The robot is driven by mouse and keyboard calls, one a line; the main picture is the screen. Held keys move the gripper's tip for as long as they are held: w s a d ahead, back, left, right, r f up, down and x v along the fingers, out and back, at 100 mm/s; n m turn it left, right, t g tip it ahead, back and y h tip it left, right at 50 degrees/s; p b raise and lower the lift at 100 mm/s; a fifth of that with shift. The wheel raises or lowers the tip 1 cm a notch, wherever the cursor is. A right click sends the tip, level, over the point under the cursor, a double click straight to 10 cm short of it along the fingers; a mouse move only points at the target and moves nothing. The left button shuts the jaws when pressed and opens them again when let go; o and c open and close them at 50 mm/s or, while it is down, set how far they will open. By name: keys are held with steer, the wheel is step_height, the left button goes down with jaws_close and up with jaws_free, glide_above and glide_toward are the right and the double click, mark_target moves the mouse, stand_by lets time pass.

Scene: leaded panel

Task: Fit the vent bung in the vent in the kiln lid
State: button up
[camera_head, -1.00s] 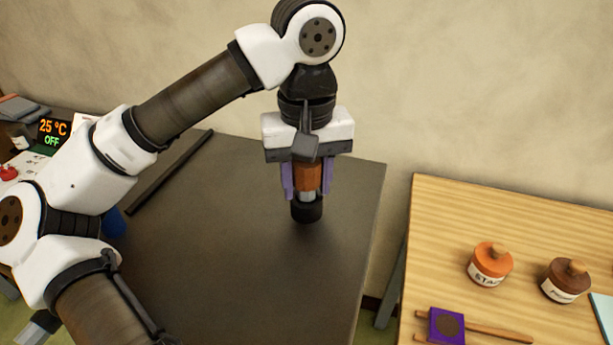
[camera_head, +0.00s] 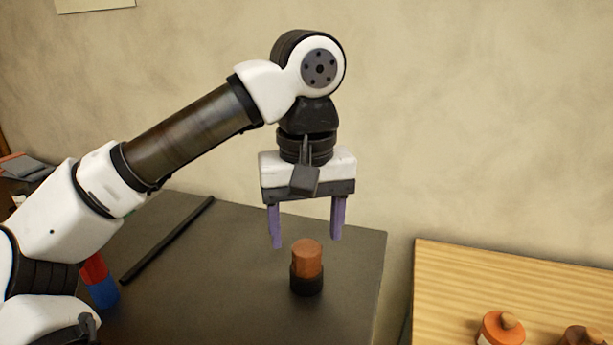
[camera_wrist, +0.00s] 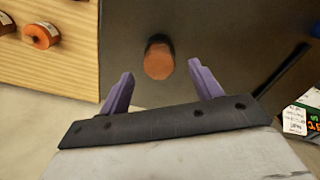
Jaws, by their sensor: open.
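The vent bung (camera_head: 307,256) is an orange-brown cylinder, standing upright in a short black collar (camera_head: 307,283), which appears to be the vent, on the dark lid (camera_head: 240,260). Only its orange-brown part shows above the collar; no grey lower part is visible. How deep it sits inside is hidden. My gripper (camera_head: 307,240) is open and empty above the bung, its purple fingers wide apart on either side and clear of it. In the wrist view the bung's round top (camera_wrist: 159,62) lies between and beyond the fingertips (camera_wrist: 162,70).
A black bar (camera_head: 168,240) lies along the lid's left part. A wooden table (camera_head: 450,275) at the right holds an orange lidded jar (camera_head: 500,328) and a brown one (camera_head: 583,338). A red and blue object (camera_head: 100,283) stands left, partly behind my arm. The lid around the collar is clear.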

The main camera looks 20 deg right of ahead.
mark_target(306, 248)
step_height(306, 248, up, 9)
steer(key=shift+p, duration=0.3)
steer(key=shift+s+f, duration=0.1)
